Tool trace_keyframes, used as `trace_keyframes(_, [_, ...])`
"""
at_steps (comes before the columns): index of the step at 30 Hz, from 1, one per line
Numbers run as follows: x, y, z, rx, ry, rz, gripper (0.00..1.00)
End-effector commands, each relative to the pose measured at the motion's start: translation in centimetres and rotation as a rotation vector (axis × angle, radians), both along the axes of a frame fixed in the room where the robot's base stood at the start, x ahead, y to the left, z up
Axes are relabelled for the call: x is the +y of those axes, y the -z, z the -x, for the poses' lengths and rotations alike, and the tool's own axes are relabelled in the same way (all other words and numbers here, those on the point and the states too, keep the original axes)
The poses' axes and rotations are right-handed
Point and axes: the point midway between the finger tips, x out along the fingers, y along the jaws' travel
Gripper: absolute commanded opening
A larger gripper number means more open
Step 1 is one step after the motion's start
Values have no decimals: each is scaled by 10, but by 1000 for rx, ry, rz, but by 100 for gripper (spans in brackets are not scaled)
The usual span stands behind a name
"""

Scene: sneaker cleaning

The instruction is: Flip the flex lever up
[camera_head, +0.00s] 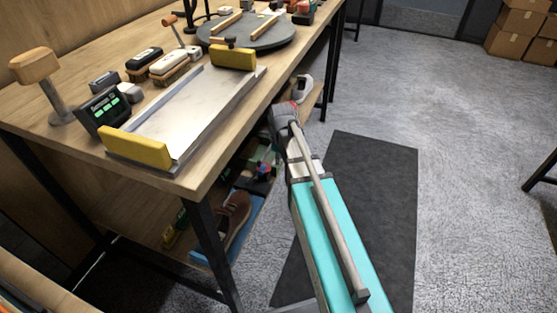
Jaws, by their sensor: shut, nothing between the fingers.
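A metal bed (190,112) with a yellow block at each end lies along the bench edge: the near block (137,147) and the far block (233,57). A small dark knob with a brownish end (228,41) shows at the far block. A thin rod with a reddish-brown grip (170,20) leans behind the brushes. I cannot tell which part is the flex lever. My turquoise arm rises from the bottom right to a grey joint beside the bench's right edge. My gripper cannot be made out; nothing of it shows over the bed.
A display unit with green readout (104,112), brushes (170,67) and a wooden-topped post (36,68) stand left of the bed. A dark turntable (268,37) is behind. The lower shelf holds a brown shoe (234,217).

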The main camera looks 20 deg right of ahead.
Motion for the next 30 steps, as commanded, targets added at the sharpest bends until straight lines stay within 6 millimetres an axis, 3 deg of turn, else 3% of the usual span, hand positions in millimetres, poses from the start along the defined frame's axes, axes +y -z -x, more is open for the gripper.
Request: trace_keyframes(30, [1,79,-1,0,2,0,0])
